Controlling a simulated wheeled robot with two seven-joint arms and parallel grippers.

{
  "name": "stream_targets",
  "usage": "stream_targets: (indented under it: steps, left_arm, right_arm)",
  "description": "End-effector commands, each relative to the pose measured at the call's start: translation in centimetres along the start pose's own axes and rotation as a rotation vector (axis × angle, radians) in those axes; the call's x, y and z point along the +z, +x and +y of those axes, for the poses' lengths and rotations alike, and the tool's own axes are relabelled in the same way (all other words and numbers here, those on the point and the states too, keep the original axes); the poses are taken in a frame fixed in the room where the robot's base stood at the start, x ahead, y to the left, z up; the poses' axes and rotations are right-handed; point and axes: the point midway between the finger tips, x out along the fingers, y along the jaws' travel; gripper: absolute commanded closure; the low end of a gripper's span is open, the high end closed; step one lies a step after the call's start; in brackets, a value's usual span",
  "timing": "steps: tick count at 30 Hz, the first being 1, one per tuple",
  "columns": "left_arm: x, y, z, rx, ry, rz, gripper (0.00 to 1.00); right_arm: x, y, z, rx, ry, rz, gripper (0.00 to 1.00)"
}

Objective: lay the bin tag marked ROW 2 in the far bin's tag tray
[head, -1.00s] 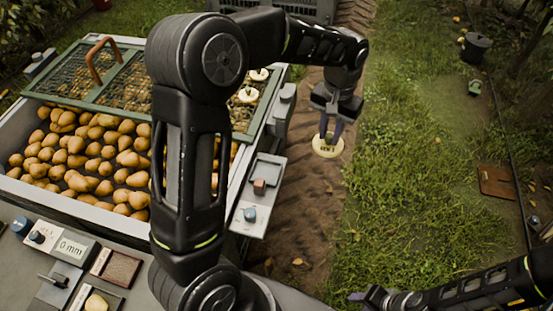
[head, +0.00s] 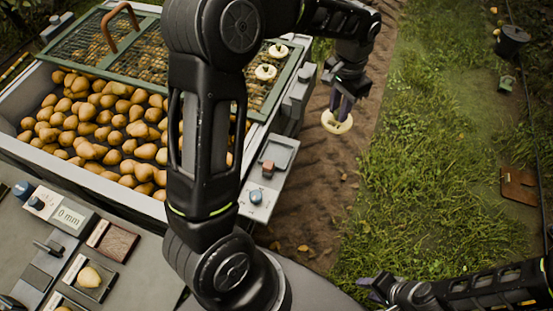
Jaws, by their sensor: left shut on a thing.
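My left gripper (head: 345,98) is shut on a round cream tag (head: 337,122) and holds it over the dirt strip, right of the pear bin. Its lettering is not readable now. Two similar cream tags, a farther one (head: 278,50) and a nearer one (head: 265,72), lie on the green mesh lid (head: 145,66). No far bin or far tag tray is in view; my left arm covers part of the scene. My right gripper (head: 372,286) is low at the right, over the grass, apart from the tags; its jaw opening is unclear.
The pear bin (head: 168,209) is full of pears. A grey side panel (head: 262,205) carries a shallow tray, a reddish block and a blue knob. A worktop with a 0 mm display (head: 70,216) is at lower left. Grass at right is open; a dark bucket (head: 511,40) stands there.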

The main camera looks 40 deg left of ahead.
Motion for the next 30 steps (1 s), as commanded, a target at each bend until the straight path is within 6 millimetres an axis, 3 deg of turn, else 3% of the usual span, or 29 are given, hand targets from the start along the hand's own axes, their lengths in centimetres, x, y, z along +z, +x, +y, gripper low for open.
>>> stream_targets:
  steps: [1,15,22,30]
  left_arm:
    - [0.5,2.1,-1.1,0.001,0.064,0.000,1.00]
    - [6.4,11.5,-10.2,0.000,0.918,0.002,1.00]
    - [8.9,14.2,-13.1,-0.003,1.232,-0.003,1.00]
    - [9.8,14.7,-14.0,-0.005,1.346,-0.006,1.00]
  right_arm:
    - [0.0,1.9,0.8,0.000,0.000,0.000,0.64]
    - [0.0,11.1,4.4,0.001,-0.002,0.003,0.64]
    - [0.0,13.8,5.5,0.001,-0.003,0.003,0.64]
    - [0.0,14.3,5.6,0.001,-0.003,0.004,0.64]
